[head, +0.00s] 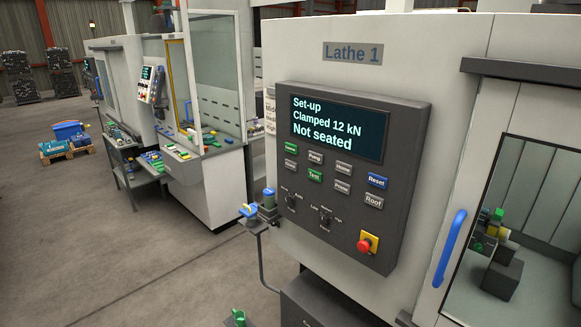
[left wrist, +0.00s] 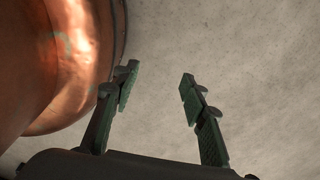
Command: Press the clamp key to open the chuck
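The Lathe 1 control panel (head: 405,115) faces me in the head view. Its screen (head: 337,128) reads "Set-up", "Clamped 12 kN", "Not seated". Below are two rows of small keys. The left key of the lower row (head: 291,164) is grey and seems to read "Clamp", but its label is too small to be sure. Through the lathe window, the chuck area (head: 495,235) shows green, yellow and dark parts. My left gripper (left wrist: 160,85) is open and empty in the left wrist view, over a grey floor-like surface. My right gripper is not in view.
A red stop button (head: 365,245) on yellow sits low on the panel, below the selector switches (head: 326,219). A blue door handle (head: 450,248) is right of it. A rounded copper-coloured object (left wrist: 65,60) is close left of my left gripper. Open floor (head: 130,260) lies left.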

